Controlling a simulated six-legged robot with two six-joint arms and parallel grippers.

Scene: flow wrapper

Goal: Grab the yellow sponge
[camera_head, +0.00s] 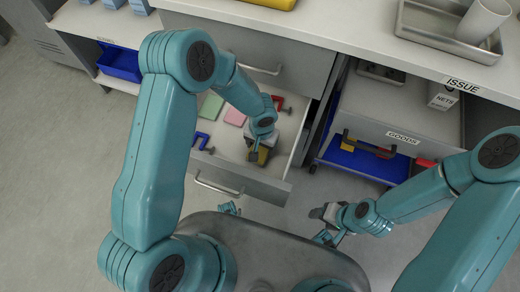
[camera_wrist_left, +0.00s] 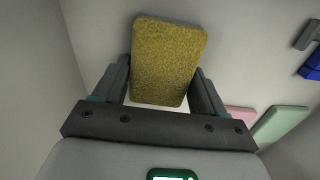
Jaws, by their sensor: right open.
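The yellow sponge (camera_wrist_left: 168,60) lies between the two fingers of my left gripper (camera_wrist_left: 163,75) in the left wrist view, with its far end reaching past the fingertips. The fingers are close to its two long sides; I cannot tell whether they press on it. In the head view my left gripper (camera_head: 258,155) is low inside the open drawer (camera_head: 225,172), and part of the sponge (camera_head: 263,156) shows beside the fingers. My right gripper (camera_head: 324,213) is open and empty, low in front of the cabinets.
The drawer also holds a pink piece (camera_head: 235,117), a green piece (camera_head: 210,106), a blue bracket-like item (camera_head: 200,141) and a red one (camera_head: 278,102). The drawer walls stand close around my left gripper. A GOODS drawer (camera_head: 400,125) is open to the right. Floor (camera_head: 60,200) is clear at left.

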